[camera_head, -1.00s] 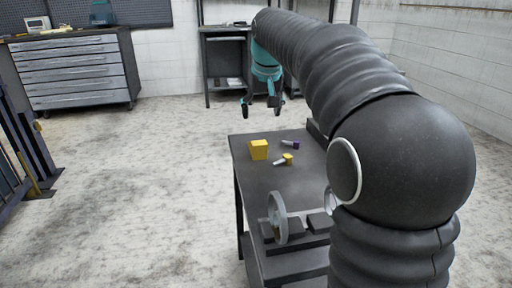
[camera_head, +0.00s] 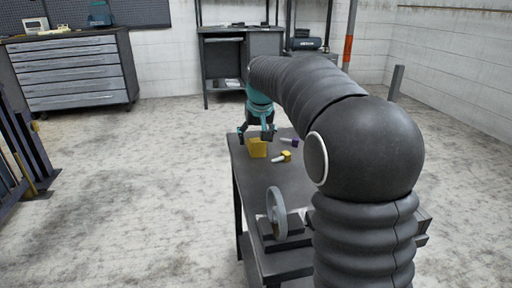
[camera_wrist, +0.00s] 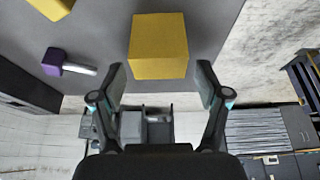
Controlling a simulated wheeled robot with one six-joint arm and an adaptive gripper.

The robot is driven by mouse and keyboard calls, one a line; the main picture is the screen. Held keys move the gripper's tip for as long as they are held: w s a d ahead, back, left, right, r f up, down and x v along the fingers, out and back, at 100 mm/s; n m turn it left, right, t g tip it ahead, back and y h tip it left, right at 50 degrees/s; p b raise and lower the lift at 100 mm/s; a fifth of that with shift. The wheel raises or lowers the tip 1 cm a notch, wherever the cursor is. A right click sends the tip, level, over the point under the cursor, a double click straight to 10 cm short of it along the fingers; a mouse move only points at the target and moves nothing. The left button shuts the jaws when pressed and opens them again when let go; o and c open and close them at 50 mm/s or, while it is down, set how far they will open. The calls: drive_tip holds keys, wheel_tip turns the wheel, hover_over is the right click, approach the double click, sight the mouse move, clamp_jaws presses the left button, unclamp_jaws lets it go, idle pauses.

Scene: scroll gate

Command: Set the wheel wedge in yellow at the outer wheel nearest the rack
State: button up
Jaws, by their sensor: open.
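A yellow block (camera_head: 258,149), taken as the wheel wedge, sits on the dark table (camera_head: 262,185) near its far left edge. It also shows in the wrist view (camera_wrist: 160,46), beyond and between my finger tips. My gripper (camera_head: 256,135) is open and empty, above and just beyond the block in the head view. In the wrist view my gripper (camera_wrist: 160,76) has a finger on each side, apart from the block. A grey wheel (camera_head: 276,212) stands upright at the table's near end. I cannot tell which wheel or rack is meant.
A small yellow piece with a pale shaft (camera_head: 285,156) and a purple one (camera_head: 291,142) lie right of the block. A drawer cabinet (camera_head: 72,72) stands at the back left, a dark bench (camera_head: 235,55) at the back. The floor left of the table is clear.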

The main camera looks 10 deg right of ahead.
drive_tip(key=shift+w+f, duration=0.15)
drive_tip(key=shift+f, duration=0.25)
drive_tip(key=c, duration=1.3)
drive_tip(key=shift+r, duration=0.1)
clamp_jaws()
drive_tip(key=shift+r, duration=0.1)
